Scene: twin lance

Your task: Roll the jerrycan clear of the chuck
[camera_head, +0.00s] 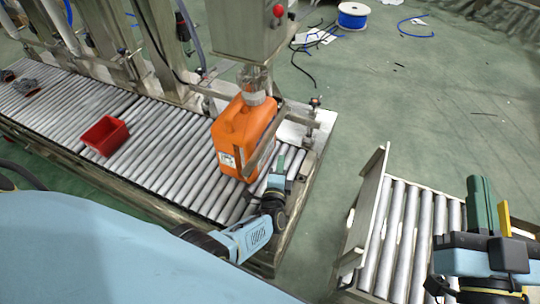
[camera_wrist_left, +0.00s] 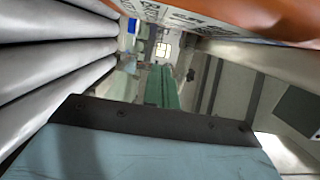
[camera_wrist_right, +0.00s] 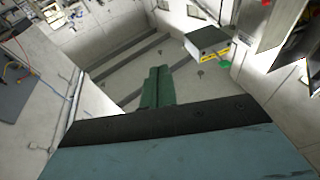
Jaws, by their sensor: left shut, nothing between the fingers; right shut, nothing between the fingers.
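The orange jerrycan (camera_head: 240,128) stands upright on the roller conveyor (camera_head: 180,152), under the filling head. The clear and grey chuck (camera_head: 253,85) is right over its neck; I cannot tell whether they touch. My left gripper (camera_head: 279,164) is shut and empty, low beside the can's near right side, with a metal guide bar close by. In the left wrist view its green fingers (camera_wrist_left: 162,87) are together, and the jerrycan (camera_wrist_left: 255,14) fills the top right. My right gripper (camera_head: 480,192) is shut and empty, over the separate roller table; its fingers (camera_wrist_right: 157,86) are together in its wrist view.
A red bin (camera_head: 104,135) sits on the conveyor left of the can. Metal posts line the conveyor's far side. A short roller table (camera_head: 398,240) with a raised side plate stands at the right, across a floor gap. A blue cable reel (camera_head: 352,15) lies farther back.

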